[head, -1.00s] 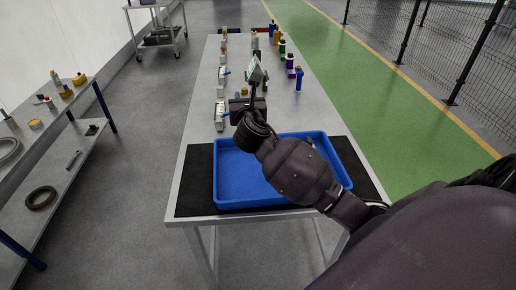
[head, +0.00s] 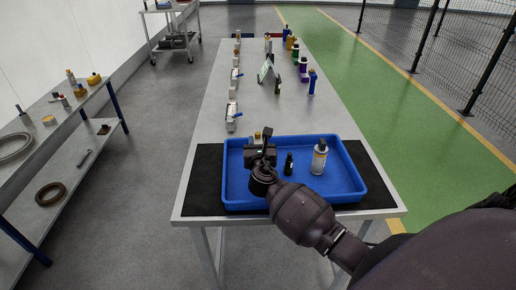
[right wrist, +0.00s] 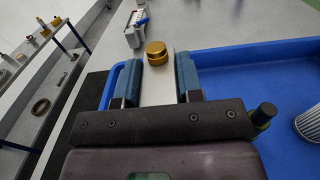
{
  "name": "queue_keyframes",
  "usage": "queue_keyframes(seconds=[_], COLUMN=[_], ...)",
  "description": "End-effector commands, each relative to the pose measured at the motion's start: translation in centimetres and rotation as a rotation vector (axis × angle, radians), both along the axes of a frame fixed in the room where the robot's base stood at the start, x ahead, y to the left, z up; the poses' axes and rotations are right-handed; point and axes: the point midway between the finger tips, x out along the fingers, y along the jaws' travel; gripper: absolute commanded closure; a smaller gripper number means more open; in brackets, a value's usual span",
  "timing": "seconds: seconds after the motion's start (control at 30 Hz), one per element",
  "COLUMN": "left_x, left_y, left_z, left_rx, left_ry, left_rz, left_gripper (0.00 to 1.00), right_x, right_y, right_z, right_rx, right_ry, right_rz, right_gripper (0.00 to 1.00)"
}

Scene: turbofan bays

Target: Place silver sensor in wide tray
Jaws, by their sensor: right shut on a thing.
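The wide tray (head: 345,200) is blue and sits on a black mat at the near end of the table. My right gripper (head: 262,143) is over the tray's back left part, seen from behind. In the right wrist view the gripper (right wrist: 157,85) is shut on a pale grey piece with a gold cap, which I take to be the silver sensor (right wrist: 158,88). The gold cap stands out beyond the fingertips. The sensor's lower part is hidden by the gripper, so I cannot tell whether it touches the tray. My left gripper is not in view.
A small dark bottle (head: 289,164) and a pale bottle (head: 319,158) stand in the tray, right of the gripper. Several bottles and boxes line the table further back, around a tilted panel (head: 268,70). A shelf (head: 50,160) is at the left, a fence at the right.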

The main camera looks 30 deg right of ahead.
Motion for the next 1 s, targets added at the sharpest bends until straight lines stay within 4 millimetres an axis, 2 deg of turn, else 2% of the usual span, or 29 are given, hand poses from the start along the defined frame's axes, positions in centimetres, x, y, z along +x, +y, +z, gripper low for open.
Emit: queue_keyframes(seconds=[0.03, 0.1, 0.53, 0.57, 0.7, 0.73, 1.0], left_x=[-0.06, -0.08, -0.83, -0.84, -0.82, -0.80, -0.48], left_y=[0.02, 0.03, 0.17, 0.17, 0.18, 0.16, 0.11], left_z=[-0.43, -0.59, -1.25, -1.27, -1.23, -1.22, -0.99], left_rx=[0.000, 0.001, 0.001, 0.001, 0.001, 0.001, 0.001], left_ry=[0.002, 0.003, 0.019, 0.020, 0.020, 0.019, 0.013], left_rz=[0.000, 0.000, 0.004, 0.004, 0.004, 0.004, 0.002], left_gripper=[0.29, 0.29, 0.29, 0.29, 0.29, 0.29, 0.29], right_x=[0.00, 0.00, 0.01, 0.00, 0.00, 0.00, 0.00], right_y=[-0.02, -0.01, 0.00, -0.01, -0.01, -0.01, -0.01], right_z=[-0.80, -1.19, -1.59, -1.66, -1.57, -1.56, -1.46], right_rx=[0.000, -0.001, 0.000, -0.001, 0.000, 0.000, 0.000], right_ry=[0.001, 0.000, -0.001, 0.000, 0.000, 0.000, -0.001], right_rz=[-0.001, 0.000, 0.000, 0.000, 0.000, 0.000, 0.000], right_gripper=[0.95, 0.95, 0.95, 0.65, 0.43, 0.41, 0.41])
